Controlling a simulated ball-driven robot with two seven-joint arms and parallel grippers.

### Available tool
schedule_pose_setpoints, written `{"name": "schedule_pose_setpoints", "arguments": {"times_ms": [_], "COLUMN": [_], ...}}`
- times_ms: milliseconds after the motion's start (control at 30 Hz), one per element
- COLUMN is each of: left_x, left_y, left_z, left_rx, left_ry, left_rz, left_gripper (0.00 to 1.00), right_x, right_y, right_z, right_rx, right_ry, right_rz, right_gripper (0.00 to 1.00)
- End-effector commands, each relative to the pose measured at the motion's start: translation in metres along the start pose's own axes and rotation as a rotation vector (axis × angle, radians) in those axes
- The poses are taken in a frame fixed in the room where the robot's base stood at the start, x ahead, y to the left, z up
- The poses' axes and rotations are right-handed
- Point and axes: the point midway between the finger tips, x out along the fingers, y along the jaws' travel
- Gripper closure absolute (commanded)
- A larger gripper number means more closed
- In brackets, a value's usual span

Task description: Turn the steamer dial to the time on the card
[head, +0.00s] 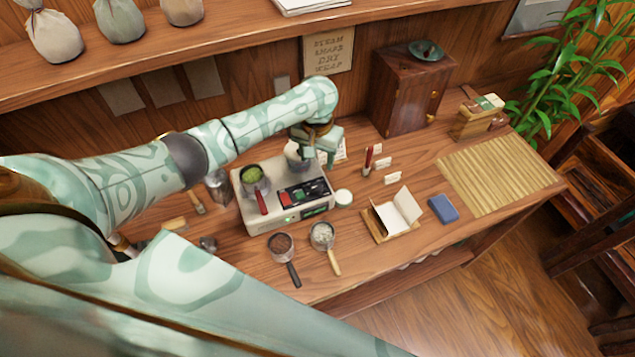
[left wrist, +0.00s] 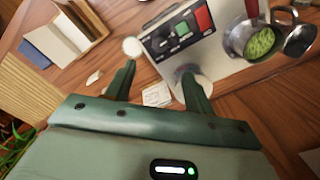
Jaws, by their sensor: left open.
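The steamer (head: 255,222) is a pale box on the table with a black control panel (head: 303,191) carrying red and green parts. The panel also shows in the left wrist view (left wrist: 165,45); I cannot tell the dial's setting. A white card (head: 341,149) with small print lies behind the steamer, partly hidden by my left gripper; it shows between the fingers in the wrist view (left wrist: 157,95). My left gripper (head: 327,156) is open and empty, above the steamer's back right corner. A pale round thing is partly hidden behind one finger. My right gripper is not in view.
A pan of green leaves (head: 252,175) sits on the steamer. Two scoops (head: 281,243) and (head: 322,235) lie in front. A white round lid (head: 343,197), small cards (head: 393,178), an open box (head: 393,215) and a blue block (head: 443,208) stand right. A wooden cabinet (head: 405,95) stands behind.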

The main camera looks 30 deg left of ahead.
Motion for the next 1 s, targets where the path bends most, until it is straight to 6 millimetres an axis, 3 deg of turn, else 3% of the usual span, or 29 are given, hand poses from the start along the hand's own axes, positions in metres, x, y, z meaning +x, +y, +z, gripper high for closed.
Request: {"name": "schedule_pose_setpoints", "arguments": {"times_ms": [33,200,433,600,900,1000], "left_x": [0.019,0.064,0.107,0.120,0.121,0.121], "left_y": [0.000,0.000,0.000,0.000,0.000,0.000], "left_z": [0.001,0.000,0.000,0.000,0.000,0.000], "left_rx": [-0.002,0.000,-0.001,0.001,0.000,0.000], "left_ry": [-0.003,-0.002,-0.001,0.001,0.002,0.002], "left_rz": [0.000,-0.002,-0.001,0.000,0.000,0.000], "left_gripper": [0.47,0.47,0.47,0.47,0.47,0.72], "right_x": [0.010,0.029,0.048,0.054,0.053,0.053], "right_y": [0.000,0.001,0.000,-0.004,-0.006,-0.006], "right_z": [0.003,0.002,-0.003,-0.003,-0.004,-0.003], "right_rx": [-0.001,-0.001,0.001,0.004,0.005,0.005], "right_ry": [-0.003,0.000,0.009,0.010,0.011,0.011], "right_rz": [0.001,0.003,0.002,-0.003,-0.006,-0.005], "right_gripper": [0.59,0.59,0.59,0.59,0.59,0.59]}}
